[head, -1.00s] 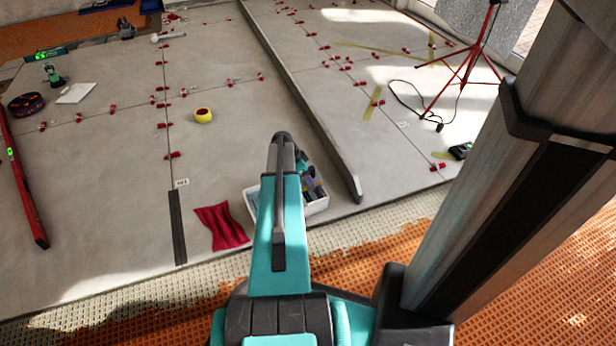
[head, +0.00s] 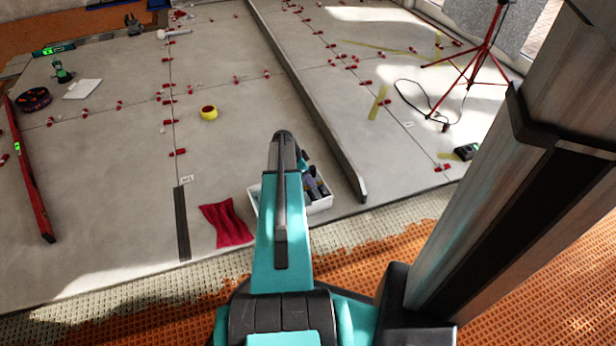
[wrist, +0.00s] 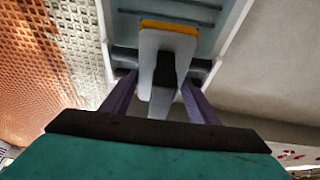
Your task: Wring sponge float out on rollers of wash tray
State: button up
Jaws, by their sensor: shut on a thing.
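The sponge float shows in the wrist view, with a pale plate (wrist: 150,49), an orange sponge edge (wrist: 168,27) and a black handle (wrist: 164,72). My gripper (wrist: 162,92) has its two purple fingers on either side of the handle and is shut on it. The float is over the white wash tray (wrist: 237,38), in front of its grey rollers (wrist: 126,55). I cannot tell whether the sponge touches the rollers. In the head view the tray (head: 322,207) stands on the floor's near edge, partly hidden by my arm, which also hides most of the float.
A red cloth (head: 227,222) lies left of the tray. A long straightedge (head: 300,95) runs just beyond it to the right. Bare orange matting (head: 390,245) lies in front.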

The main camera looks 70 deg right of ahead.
aim_at(310, 168)
jog(key=shift+r+p, duration=1.75)
jog(key=shift+r, duration=1.6)
jog(key=shift+w+r, duration=0.2)
jog(key=shift+w, duration=0.25)
jog(key=w+a+r+n+t+h, duration=0.1)
jog(key=w+a+r+n, duration=0.35)
jog(key=w, duration=0.65)
jog(key=w+a+r+n+t, duration=0.1)
jog(key=w+a+r+n, duration=0.3)
jog(key=w, duration=0.7)
jog(key=w+a+r+n+t, duration=0.1)
jog(key=w+a+r+n, duration=0.1)
jog(key=w+a+r, duration=0.45)
jog(key=w+a+r+n+t, duration=0.2)
jog(key=w+a+r+n, duration=0.15)
jog(key=w+a, duration=0.55)
jog(key=w+a+r+n+t+y, duration=0.1)
jog(key=w+a+r+n, duration=0.3)
jog(key=a, duration=1)
jog(key=w+a+r+n+y, duration=0.1)
jog(key=w+a+r+n, duration=0.3)
jog(key=a+r, duration=0.4)
jog(key=w+a+r+n+t+y, duration=0.1)
jog(key=w+a+r+n, duration=0.3)
jog(key=a, duration=1.7)
notch_tip(310, 168, up, 2)
jog(key=shift+a+r+n+t+y, duration=0.1)
jog(key=shift+a+n+t+y, duration=0.15)
jog(key=shift+n+y, duration=0.35)
